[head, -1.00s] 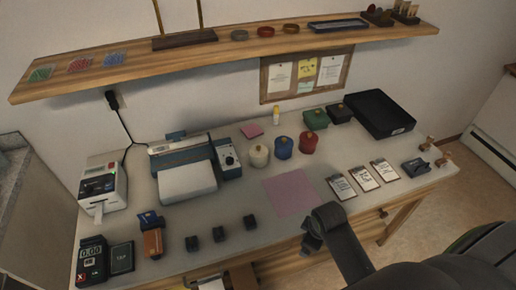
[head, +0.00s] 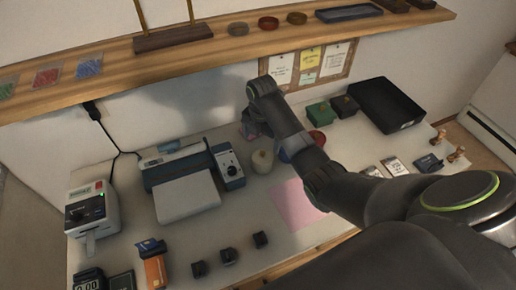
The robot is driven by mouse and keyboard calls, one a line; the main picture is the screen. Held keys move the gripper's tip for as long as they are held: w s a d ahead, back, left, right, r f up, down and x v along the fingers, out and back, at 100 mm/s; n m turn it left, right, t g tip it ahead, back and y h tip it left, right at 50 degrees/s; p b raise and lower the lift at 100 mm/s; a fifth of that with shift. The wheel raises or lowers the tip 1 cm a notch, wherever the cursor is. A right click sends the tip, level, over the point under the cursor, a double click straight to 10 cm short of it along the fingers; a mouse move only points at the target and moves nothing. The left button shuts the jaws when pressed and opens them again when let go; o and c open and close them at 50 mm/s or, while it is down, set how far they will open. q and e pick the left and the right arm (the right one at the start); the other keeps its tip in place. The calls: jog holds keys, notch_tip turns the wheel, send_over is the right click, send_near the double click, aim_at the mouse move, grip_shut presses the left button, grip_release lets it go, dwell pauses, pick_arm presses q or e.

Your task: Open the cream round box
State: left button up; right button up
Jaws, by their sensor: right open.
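The cream round box (head: 262,161) stands on the grey table, right of the blue printer-like machine, with its lid on. My right arm reaches in from the lower right, over the table. My right gripper (head: 252,124) is open, small and dark behind the cream box, apart from it and partly hidden by my wrist. The blue round box (head: 284,155) beside the cream one is mostly covered by my arm. The red round box (head: 318,137) is partly covered too. My left gripper is not in view.
The blue machine (head: 186,195) stands left of the cream box. A pink mat (head: 294,207) lies in front. A green box (head: 320,113) and a black tray (head: 388,106) stand at the back right. A wooden shelf (head: 230,51) overhangs the table's back.

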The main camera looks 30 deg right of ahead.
aim_at(262, 153)
jog(key=shift+w, duration=0.2)
jog(key=shift+f, duration=0.35)
jog(key=shift+s+f+p, duration=0.15)
jog(key=shift+f+p, duration=0.3)
jog(key=shift+f, duration=0.35)
jog(key=f, duration=0.2)
jog(key=f+p, duration=0.1)
jog(key=shift+s+d+f, duration=0.1)
jog(key=shift+d+f, duration=0.05)
jog(key=shift+d, duration=0.1)
jog(key=shift+f, duration=0.7)
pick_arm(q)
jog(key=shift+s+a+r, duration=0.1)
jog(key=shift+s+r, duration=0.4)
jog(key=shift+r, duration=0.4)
pick_arm(e)
jog(key=c, duration=1.1)
jog(key=shift+r, duration=0.1)
